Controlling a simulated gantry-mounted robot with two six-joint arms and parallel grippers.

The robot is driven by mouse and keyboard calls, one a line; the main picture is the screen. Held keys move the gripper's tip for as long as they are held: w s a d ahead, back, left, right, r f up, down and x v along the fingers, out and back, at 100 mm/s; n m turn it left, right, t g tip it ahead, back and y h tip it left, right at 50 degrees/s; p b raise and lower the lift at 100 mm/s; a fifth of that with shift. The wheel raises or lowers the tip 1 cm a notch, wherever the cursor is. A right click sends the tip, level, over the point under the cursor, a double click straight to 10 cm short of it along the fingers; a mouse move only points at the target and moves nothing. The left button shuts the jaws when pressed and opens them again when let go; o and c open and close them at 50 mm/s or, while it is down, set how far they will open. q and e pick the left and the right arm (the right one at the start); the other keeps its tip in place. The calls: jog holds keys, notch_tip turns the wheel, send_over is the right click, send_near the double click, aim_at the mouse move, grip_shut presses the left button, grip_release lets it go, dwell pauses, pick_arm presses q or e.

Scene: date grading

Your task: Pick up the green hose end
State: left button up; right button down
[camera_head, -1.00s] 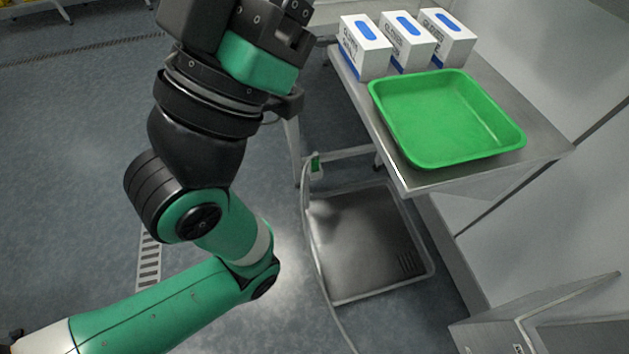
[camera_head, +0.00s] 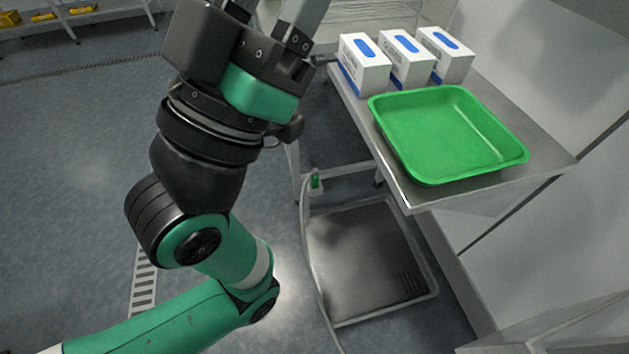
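The green hose end (camera_head: 315,181) is a small green piece at the top of a pale hose (camera_head: 308,245), beside the table's lower crossbar. The hose runs down along the left edge of the lower shelf to the bottom of the view. My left arm comes in from the left, and its gripper (camera_head: 278,14) is at the top of the view, above and left of the hose end and apart from it. Two grey fingers show with a gap between them; their tips are cut off by the top edge. My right gripper is not in view.
A steel table (camera_head: 548,161) holds a green tray (camera_head: 395,138) and several white-and-blue boxes, among them one at the left (camera_head: 364,75). A grey metal shelf (camera_head: 365,262) lies low beneath. The floor (camera_head: 70,200) at left is clear.

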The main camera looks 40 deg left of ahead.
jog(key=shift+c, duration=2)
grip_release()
